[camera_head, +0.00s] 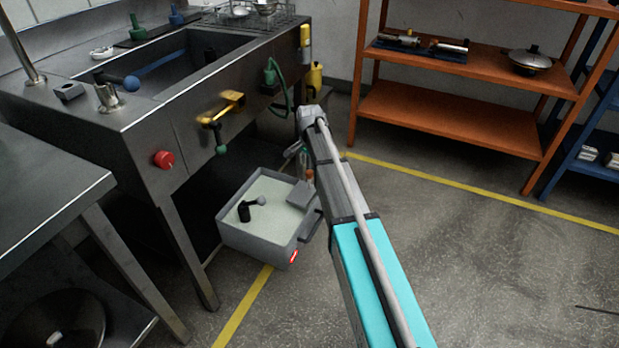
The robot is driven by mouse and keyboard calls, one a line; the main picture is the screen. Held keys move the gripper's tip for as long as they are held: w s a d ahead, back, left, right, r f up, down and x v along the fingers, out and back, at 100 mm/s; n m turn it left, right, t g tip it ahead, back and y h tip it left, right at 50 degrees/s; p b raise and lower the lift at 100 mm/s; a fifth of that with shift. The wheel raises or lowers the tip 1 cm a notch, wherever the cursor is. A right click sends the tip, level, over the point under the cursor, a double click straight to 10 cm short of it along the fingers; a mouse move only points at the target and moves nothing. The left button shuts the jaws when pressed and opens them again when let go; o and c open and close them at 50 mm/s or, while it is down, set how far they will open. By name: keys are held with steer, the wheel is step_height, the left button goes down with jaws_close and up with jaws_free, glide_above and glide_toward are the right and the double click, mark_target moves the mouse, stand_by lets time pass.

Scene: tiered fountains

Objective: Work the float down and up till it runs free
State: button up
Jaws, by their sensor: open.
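A grey tub (262,245) with a pale inside stands on the floor in front of the sink. In it is a small black fitting (244,211) with a short arm and a dark grey ball (261,200) that looks like a float. A blue ball (131,83) on a blue rod (165,66) lies in the sink; I cannot tell which one is the float meant. My arm reaches in from the bottom. My gripper (293,150) is partly hidden behind my arm, above the back of the tub, apart from both balls, open, with nothing seen in it.
The steel sink (125,120) carries a red knob (164,159), a brass tap (222,107) with a green end, and a green hose (283,85). A steel table (40,200) stands left. An orange shelf (450,120) stands at the back right.

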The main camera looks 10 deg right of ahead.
mark_target(310, 171)
steer(key=shift+f+b, duration=1.7)
steer(key=shift+f, duration=0.3)
jaws_close()
